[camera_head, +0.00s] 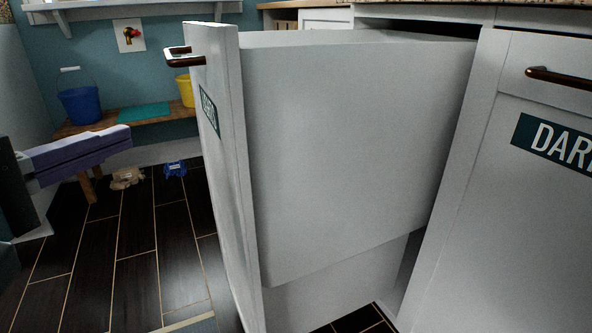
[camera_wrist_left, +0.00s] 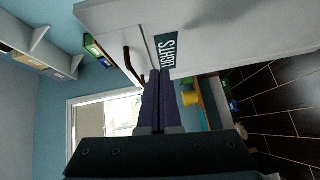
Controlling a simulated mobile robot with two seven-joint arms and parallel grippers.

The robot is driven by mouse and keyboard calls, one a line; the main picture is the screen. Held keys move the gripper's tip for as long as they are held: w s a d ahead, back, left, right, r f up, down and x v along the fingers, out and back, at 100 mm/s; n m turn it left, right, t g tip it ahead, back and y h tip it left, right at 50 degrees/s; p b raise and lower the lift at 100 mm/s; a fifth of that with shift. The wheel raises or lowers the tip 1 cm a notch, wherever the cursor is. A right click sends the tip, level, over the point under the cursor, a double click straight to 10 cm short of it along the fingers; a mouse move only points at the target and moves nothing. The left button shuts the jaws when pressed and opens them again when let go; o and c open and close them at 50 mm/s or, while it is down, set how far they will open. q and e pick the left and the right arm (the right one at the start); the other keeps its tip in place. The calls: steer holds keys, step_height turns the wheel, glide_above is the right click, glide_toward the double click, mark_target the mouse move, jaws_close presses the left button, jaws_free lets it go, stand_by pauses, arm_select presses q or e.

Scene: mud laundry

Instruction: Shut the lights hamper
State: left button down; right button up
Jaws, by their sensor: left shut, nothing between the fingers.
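The lights hamper (camera_head: 350,140) is a white pull-out drawer and stands well out from the cabinet. Its front panel (camera_head: 238,180) has a dark handle (camera_head: 190,58) near the top and a teal label seen edge-on. In the left wrist view the label (camera_wrist_left: 167,52) reads LIGHTS, with the handle (camera_wrist_left: 132,66) beside it. My left gripper (camera_head: 130,135) has purple fingers and is shut and empty. It is left of the front panel, apart from it in the head view. In the left wrist view its fingertips (camera_wrist_left: 158,74) point toward the panel near the label. My right gripper is not in view.
The closed hamper front labelled DARK, partly cut off (camera_head: 530,200), is at the right. A low wooden bench (camera_head: 150,122) with a blue bucket (camera_head: 80,105) and a yellow bucket (camera_head: 185,90) stands at the back left.

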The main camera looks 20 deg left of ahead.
arm_select(q)
step_height(320, 180, down, 4)
steer(key=a+n+b, duration=0.2)
steer(key=b, duration=0.1)
steer(key=y+b, duration=0.1)
steer(key=b, duration=0.1)
glide_toward(210, 122)
steer(key=w+a, duration=0.1)
steer(key=w, duration=0.3)
steer(key=shift+w+d+f+t, duration=0.25)
steer(key=shift+w+d+t, duration=0.2)
steer(key=shift+w, duration=0.2)
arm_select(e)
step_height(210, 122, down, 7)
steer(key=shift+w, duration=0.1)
